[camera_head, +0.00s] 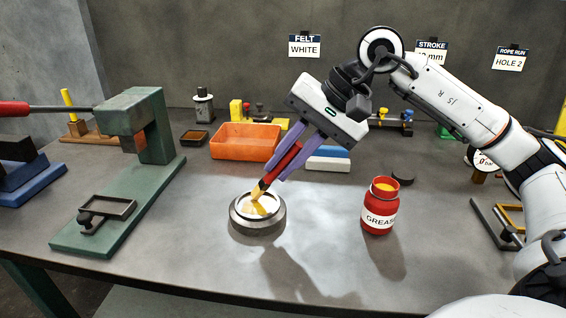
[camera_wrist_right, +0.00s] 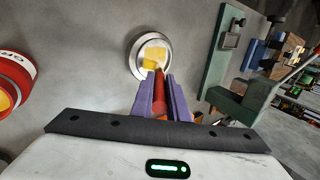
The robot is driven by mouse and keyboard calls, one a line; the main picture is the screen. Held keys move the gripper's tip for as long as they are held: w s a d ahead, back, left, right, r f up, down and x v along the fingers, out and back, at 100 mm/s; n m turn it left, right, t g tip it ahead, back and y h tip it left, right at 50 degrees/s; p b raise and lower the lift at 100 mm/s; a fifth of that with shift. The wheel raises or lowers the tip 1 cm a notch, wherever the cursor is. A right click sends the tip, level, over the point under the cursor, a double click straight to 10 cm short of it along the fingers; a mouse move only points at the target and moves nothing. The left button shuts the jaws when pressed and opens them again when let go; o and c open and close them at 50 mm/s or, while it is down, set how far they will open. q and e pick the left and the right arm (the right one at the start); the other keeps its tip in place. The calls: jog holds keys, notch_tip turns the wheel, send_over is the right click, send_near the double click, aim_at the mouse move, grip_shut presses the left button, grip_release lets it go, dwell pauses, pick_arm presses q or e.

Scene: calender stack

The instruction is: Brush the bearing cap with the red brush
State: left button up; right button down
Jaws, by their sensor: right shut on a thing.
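My right gripper (camera_head: 281,163) is shut on the red brush (camera_head: 283,163), which it holds tilted with the bristles pointing down. The bristle end is at the top of the bearing cap (camera_head: 258,224), a round grey metal piece with a pale recessed top on the table. Yellow grease shows on the cap's top. In the right wrist view the brush (camera_wrist_right: 160,93) runs between the purple fingers toward the cap (camera_wrist_right: 137,65), with yellow at its end. I cannot tell bristles from grease there. My left gripper is not in view.
An open red grease jar (camera_head: 379,212) stands right of the cap, with a dark lid (camera_head: 403,174) behind it. A green press (camera_head: 125,170) stands at left. An orange tray (camera_head: 232,147) and blue and white blocks (camera_head: 328,165) lie behind. The table front is clear.

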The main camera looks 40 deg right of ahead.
jog(key=shift+s+a+f+b, duration=0.1)
jog(key=shift+s+a+b, duration=0.2)
jog(key=shift+s+a, duration=0.9)
jog(key=shift+a, duration=0.2)
jog(key=shift+w+d+p, duration=0.35)
jog(key=shift+w+d, duration=0.9)
jog(key=shift+d, duration=0.25)
jog(key=shift+r, duration=0.2)
notch_tip(320, 180, up, 6)
jog(key=p, duration=0.5)
jog(key=shift+p, duration=0.3)
notch_tip(320, 180, up, 3)
jog(key=p, duration=0.2)
jog(key=shift+p, duration=0.4)
